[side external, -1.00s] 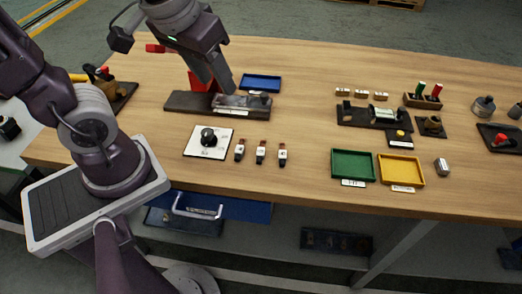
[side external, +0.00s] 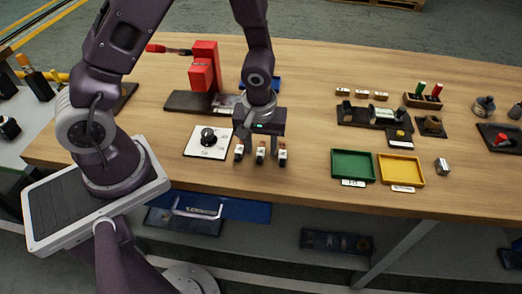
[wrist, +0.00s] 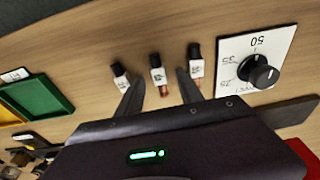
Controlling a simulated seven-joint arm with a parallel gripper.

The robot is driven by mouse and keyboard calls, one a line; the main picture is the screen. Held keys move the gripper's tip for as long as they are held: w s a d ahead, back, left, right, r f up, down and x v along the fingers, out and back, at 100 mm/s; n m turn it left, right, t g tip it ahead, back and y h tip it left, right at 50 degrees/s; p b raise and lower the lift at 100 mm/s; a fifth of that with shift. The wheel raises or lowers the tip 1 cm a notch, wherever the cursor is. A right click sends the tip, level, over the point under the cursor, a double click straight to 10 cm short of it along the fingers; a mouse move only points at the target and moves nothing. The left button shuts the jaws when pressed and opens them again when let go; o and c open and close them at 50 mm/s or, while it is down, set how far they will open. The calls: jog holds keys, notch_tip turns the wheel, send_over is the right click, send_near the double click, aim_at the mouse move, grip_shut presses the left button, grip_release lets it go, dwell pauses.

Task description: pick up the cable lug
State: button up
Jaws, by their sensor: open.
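Three cable lugs with black sleeves, white labels and copper ends lie in a row near the table's front edge: left (side external: 239,152), middle (side external: 260,154) and right (side external: 282,155) in the side view. My gripper (side external: 260,141) is over the row, pointing down, open and empty. In the wrist view, the middle lug (wrist: 158,76) shows between the spread fingers of my gripper (wrist: 156,84). The other lugs show outside them, one (wrist: 120,80) at the left finger and one (wrist: 195,66) at the right finger. I cannot tell the exact fingertip height.
A white dial plate (side external: 196,150) with a black knob lies left of the lugs. A green tray (side external: 353,178) and a yellow tray (side external: 419,182) stand to the right. A red press (side external: 204,68) on a dark base stands behind. Bare wood lies between lugs and green tray.

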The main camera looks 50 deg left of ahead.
aim_at(261, 150)
grip_shut()
jog(key=shift+r, duration=0.1)
notch_tip(261, 150, up, 10)
dwell(0.5)
